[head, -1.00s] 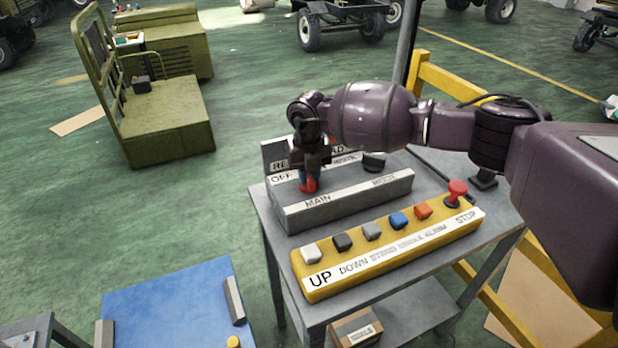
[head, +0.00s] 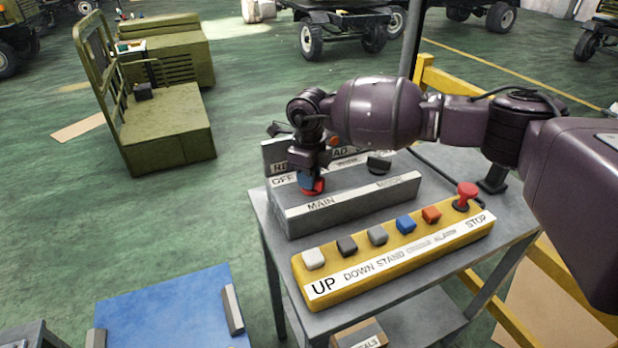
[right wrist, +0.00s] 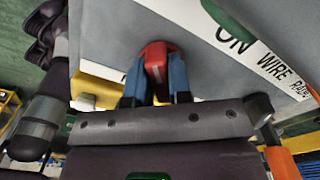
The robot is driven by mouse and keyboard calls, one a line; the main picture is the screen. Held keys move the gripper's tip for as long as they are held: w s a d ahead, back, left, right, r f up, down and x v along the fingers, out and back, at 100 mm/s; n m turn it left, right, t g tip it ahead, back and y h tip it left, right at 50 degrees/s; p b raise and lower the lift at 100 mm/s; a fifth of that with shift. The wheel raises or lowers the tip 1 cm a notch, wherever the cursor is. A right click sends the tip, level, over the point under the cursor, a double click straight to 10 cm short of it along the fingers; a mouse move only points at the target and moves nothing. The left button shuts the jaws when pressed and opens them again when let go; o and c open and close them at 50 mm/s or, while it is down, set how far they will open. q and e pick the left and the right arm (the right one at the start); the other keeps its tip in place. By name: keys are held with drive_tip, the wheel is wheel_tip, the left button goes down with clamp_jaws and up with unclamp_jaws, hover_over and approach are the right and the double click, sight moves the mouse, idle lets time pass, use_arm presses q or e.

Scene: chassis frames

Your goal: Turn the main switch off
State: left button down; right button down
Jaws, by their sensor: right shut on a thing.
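The main switch is a red knob (head: 313,187) on the grey box (head: 352,199), above the MAIN label and beside the OFF label. In the right wrist view the red knob (right wrist: 155,60) sits between the blue fingertips, with a pale mark on its face. My right gripper (head: 309,180) reaches down over it and is shut on the knob; it also shows in the right wrist view (right wrist: 155,78). The gripper body hides part of the switch and its labels in the head view. My left gripper is not in view.
A yellow button box (head: 395,256) with several coloured buttons and a red STOP knob (head: 466,196) stands in front of the grey box. A black MODE knob (head: 378,165) is to the right. Both boxes rest on a grey cart (head: 512,222).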

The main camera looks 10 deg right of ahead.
drive_tip(key=shift+n, duration=0.6)
drive_tip(key=shift+r, duration=0.1)
drive_tip(key=c, duration=1.2)
unclamp_jaws()
drive_tip(key=shift+o, duration=0.8)
wheel_tip(320, 180, up, 11)
